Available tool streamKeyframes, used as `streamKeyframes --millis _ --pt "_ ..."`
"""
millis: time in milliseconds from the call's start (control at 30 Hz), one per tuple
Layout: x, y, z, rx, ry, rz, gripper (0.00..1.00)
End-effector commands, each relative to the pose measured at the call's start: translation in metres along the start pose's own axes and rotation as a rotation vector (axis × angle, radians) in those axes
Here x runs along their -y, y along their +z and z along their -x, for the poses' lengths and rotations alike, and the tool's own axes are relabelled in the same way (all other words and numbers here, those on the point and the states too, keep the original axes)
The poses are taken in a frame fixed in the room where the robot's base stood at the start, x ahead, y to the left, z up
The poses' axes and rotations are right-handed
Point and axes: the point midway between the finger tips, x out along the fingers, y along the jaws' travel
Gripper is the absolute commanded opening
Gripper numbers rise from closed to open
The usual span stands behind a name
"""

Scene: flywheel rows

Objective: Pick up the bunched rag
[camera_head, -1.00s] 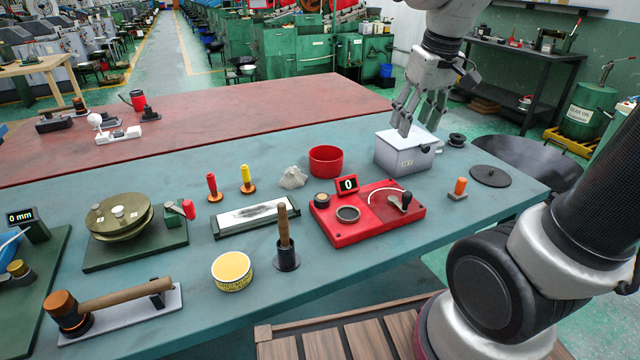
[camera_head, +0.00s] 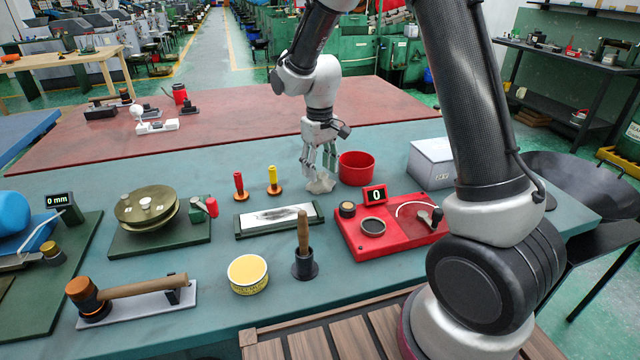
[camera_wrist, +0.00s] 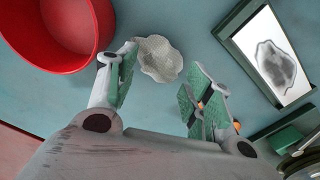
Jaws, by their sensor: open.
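The bunched rag (camera_head: 320,183) is a small crumpled off-white cloth on the teal table, just left of the red bowl. In the wrist view the rag (camera_wrist: 158,58) lies beyond and between my two fingers, closer to the left one. My gripper (camera_head: 319,172) points down over the rag from behind, and its fingertips partly overlap the rag in the head view. In the wrist view my gripper (camera_wrist: 160,88) is open and empty, with green pads on its fingers. I cannot tell whether a fingertip touches the rag.
The red bowl (camera_head: 356,168) stands close on the right of the rag; it also shows in the wrist view (camera_wrist: 62,30). A framed white plate (camera_head: 279,217), a yellow-handled tool (camera_head: 273,181) and a red counter device (camera_head: 392,224) are nearby. A grey box (camera_head: 431,162) stands farther right.

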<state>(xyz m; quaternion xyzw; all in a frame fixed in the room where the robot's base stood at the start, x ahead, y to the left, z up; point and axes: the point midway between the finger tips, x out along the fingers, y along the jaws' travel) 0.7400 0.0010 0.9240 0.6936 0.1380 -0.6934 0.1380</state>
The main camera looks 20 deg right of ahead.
Motion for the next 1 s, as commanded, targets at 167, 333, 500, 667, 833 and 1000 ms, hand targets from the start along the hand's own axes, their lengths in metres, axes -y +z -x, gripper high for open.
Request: streamKeyframes --millis 167,333,500,667,833,1000 --pt "-0.001 0.001 -0.024 0.002 0.0 0.0 0.51" --pt "-0.001 0.001 -0.028 0.0 0.0 0.0 0.51" --pt "-0.001 0.001 -0.028 0.0 0.0 0.0 0.39" --pt "-0.001 0.001 -0.028 0.0 0.0 0.0 0.1" --pt "-0.001 0.001 -0.028 0.001 0.0 0.0 0.02" --pt "-0.001 0.001 -0.026 0.001 0.0 0.0 0.02"
